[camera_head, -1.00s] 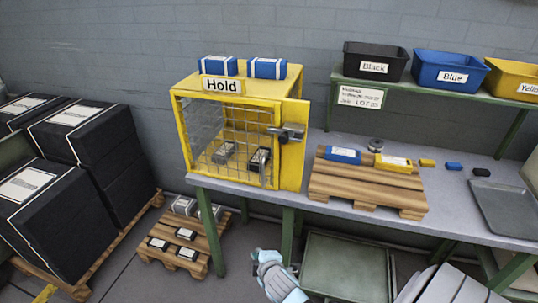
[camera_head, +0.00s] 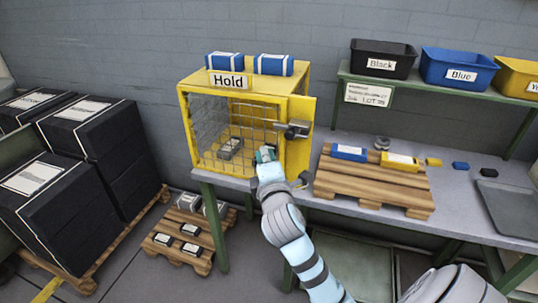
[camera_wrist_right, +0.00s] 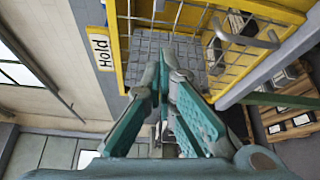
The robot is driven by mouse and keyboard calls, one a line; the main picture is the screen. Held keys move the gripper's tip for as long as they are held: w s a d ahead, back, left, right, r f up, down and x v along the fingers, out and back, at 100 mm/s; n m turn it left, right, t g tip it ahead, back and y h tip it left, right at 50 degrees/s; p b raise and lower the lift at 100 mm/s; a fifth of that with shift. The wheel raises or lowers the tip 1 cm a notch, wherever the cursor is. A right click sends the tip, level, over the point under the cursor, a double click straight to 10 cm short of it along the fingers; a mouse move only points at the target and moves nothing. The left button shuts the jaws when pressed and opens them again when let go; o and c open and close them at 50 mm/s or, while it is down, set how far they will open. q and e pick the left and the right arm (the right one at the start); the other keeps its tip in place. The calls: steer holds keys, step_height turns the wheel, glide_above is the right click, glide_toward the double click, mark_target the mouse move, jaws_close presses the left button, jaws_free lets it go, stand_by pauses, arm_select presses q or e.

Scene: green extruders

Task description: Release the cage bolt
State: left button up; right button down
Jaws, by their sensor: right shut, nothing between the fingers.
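The yellow cage (camera_head: 297,160) stands on the bench, with a mesh front and a "Hold" sign (camera_head: 229,80), which also shows in the wrist view (camera_wrist_right: 100,48). The grey cage bolt (camera_head: 293,129) sits at the right side of the mesh door, its handle sticking out. My right gripper (camera_head: 266,153) is shut and empty in front of the door's lower right part, below and left of the bolt, apart from it in the picture. Its teal fingers (camera_wrist_right: 165,60) fill the wrist view's middle. It hides part of the cage's inside. My left gripper is not in view.
Two blue boxes (camera_head: 224,61) lie on the cage top. A grey box (camera_head: 230,148) lies inside. Right of the cage, a wooden pallet (camera_head: 370,189) carries a blue and a yellow item. Coloured bins (camera_head: 457,70) stand on a shelf. Black crates (camera_head: 90,135) stand at left.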

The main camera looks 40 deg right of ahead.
steer(key=b+x, duration=0.1)
steer(key=x, duration=0.7)
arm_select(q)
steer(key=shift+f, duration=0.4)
arm_select(e)
steer(key=s, duration=0.1)
steer(key=s+d, duration=0.2)
steer(key=shift+s+d+r, duration=0.25)
steer(key=shift+s, duration=0.05)
arm_select(q)
steer(key=shift+p, duration=0.3)
arm_select(e)
steer(key=shift+w, duration=0.1)
